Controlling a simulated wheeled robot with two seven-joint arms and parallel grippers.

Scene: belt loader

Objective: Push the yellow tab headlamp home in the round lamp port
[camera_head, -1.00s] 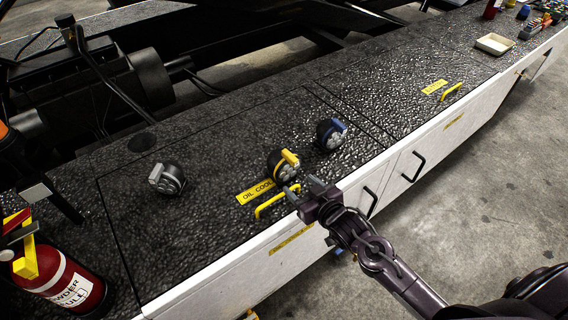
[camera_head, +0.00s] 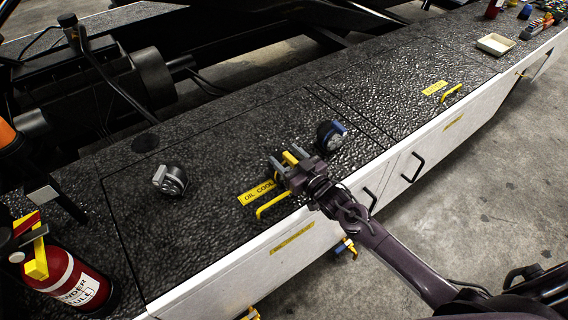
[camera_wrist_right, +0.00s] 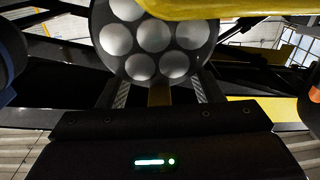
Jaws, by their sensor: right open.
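The yellow tab headlamp (camera_head: 290,158) sits on the black textured deck, mostly hidden by my right gripper (camera_head: 287,161). Its yellow tab shows between the two grey fingers. In the right wrist view the headlamp (camera_wrist_right: 152,38) fills the top middle: a dark round face with several pale lenses and the yellow tab (camera_wrist_right: 190,8) above. My right gripper is open, with its fingers close around or beside the lamp; I cannot tell whether they touch it. I cannot make out the round lamp port for certain. My left gripper is not in view.
A grey-tab headlamp (camera_head: 170,179) stands left and a blue-tab headlamp (camera_head: 329,135) right on the deck. A yellow handle (camera_head: 273,205) and an oil cooler label (camera_head: 257,193) lie just left. A fire extinguisher (camera_head: 72,282) stands front left. The deck between the grey-tab lamp and my gripper is clear.

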